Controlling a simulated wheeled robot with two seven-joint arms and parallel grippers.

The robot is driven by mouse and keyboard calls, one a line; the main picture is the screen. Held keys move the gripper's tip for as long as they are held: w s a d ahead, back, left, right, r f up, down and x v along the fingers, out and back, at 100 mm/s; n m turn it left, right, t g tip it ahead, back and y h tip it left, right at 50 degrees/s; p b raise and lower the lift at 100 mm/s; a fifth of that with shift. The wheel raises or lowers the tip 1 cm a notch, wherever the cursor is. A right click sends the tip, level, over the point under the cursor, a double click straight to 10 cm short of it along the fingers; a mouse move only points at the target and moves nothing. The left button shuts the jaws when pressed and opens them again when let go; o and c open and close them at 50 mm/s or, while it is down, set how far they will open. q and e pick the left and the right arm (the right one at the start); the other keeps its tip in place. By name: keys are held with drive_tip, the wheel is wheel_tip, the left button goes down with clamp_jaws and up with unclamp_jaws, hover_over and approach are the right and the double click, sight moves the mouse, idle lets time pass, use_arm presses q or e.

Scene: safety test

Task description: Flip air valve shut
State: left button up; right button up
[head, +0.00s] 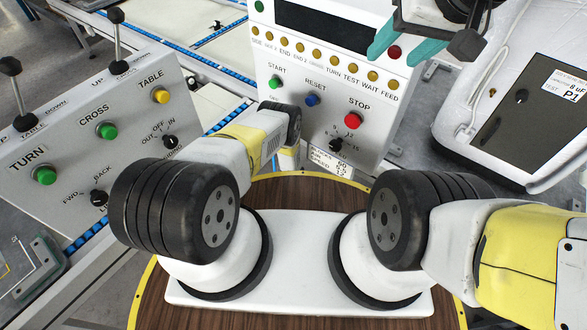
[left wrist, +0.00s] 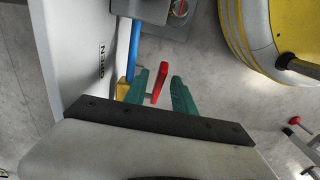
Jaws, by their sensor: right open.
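The red valve lever (left wrist: 160,82) shows in the left wrist view, beside a blue pipe (left wrist: 135,45) and a small yellow part (left wrist: 124,88). My left gripper (left wrist: 159,76) has its teal fingers apart, one on each side of the lever, with gaps visible on both sides. Whether the lever lies at finger depth I cannot tell. The left gripper is hidden in the head view, where the left arm bends away behind the control panel. My right gripper (head: 406,47) is open and empty, in front of the upper right of the centre panel.
The centre control panel (head: 322,110) has several buttons and a red STOP button (head: 354,120). A sloped panel (head: 75,140) stands at left. A white machine (head: 450,110) stands at right. A white panel with lettering (left wrist: 85,45) borders the lever's left side.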

use_arm(q)
clamp_jaws()
idle(1.2)
